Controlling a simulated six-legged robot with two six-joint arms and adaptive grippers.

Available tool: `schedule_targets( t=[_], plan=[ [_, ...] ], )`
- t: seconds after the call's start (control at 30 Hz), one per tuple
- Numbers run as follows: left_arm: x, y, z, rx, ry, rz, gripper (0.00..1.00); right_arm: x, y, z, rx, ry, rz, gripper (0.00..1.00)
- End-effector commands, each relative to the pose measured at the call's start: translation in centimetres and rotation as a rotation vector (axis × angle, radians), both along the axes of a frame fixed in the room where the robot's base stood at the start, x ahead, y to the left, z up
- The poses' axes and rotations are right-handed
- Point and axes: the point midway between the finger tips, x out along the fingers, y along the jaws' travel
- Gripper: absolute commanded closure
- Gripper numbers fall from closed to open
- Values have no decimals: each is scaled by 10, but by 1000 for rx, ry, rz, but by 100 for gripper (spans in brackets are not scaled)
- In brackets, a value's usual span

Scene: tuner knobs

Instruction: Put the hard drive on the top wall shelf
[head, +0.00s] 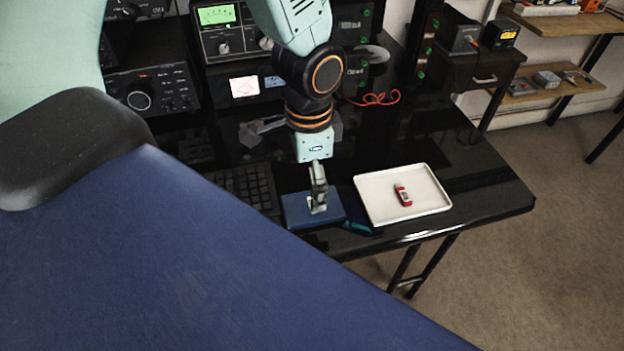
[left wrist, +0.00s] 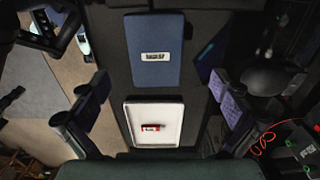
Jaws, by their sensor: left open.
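No thing is clearly recognisable as the hard drive. A small red thing with a pale label (head: 403,195) lies in a white tray (head: 431,204) on the dark table. It also shows in the left wrist view (left wrist: 152,128). A flat blue thing (head: 295,208) with a white label lies left of the tray, and shows in the left wrist view (left wrist: 154,30). My left gripper (head: 318,207) points down above the blue thing, its fingers apart and empty (left wrist: 160,84). A pale wooden shelf (head: 570,22) stands upper right; I cannot tell whether it is the top wall shelf. My right gripper is out of view.
A lower wooden shelf (head: 525,95) holds small grey things. Radio units (head: 150,88) and a keyboard (head: 245,186) stand left of my arm. A red cable (head: 378,99) lies behind the tray. A large blue surface hides the lower left. The floor at right is clear.

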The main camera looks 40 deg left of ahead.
Motion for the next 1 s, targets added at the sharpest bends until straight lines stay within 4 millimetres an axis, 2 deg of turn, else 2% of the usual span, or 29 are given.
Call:
schedule_targets(
  t=[0.17,0.4,0.67,1.0],
  plan=[
    [-1,-3,-16,2,1,-1,0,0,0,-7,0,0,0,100],
    [-4,-8,-51,0,1,-1,0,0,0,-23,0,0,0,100],
    [-3,-8,-55,-1,-1,0,0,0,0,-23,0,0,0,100],
    [-3,-8,-55,-1,-1,0,27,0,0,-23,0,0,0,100]
  ],
)
